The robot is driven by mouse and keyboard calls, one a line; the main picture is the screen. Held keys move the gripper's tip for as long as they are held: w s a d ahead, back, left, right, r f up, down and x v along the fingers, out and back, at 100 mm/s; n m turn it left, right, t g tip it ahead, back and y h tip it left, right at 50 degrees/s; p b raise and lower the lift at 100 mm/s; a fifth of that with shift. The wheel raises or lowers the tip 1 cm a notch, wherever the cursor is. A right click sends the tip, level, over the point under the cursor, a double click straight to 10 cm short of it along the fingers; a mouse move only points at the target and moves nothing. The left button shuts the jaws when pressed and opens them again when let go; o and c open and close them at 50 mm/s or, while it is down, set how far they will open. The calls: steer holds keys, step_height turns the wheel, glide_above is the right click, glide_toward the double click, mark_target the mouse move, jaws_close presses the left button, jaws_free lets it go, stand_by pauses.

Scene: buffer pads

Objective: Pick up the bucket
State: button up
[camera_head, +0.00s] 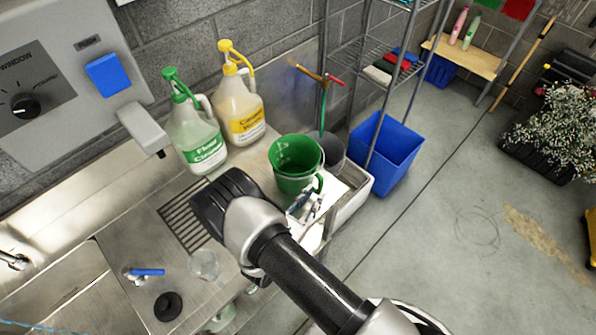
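The green bucket (283,183) stands upright at the right end of the metal counter, its open top facing up. A green loop, which looks like its handle, shows at its lower right side. My arm reaches in from the bottom right, and its dark wrist part lies left of and below the bucket. My gripper (304,205) appears as a small grey metal shape just below the bucket, close to the handle. Its fingers are small and unclear, so I cannot tell whether they are open or touch the bucket.
Two cleaner jugs, one green-capped (195,135) and one yellow-capped (240,105), stand left of the bucket. A grey container (333,150) is behind it. A blue bin (398,150) and wire shelf (365,50) are to the right. A clear glass (204,264) sits on the counter.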

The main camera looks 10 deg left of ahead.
mark_target(319, 188)
steer(key=x, duration=0.5)
steer(key=shift+w+r, duration=0.2)
steer(key=shift+w, duration=0.05)
steer(key=shift+a, duration=0.1)
steer(key=shift+c, duration=0.5)
jaws_close()
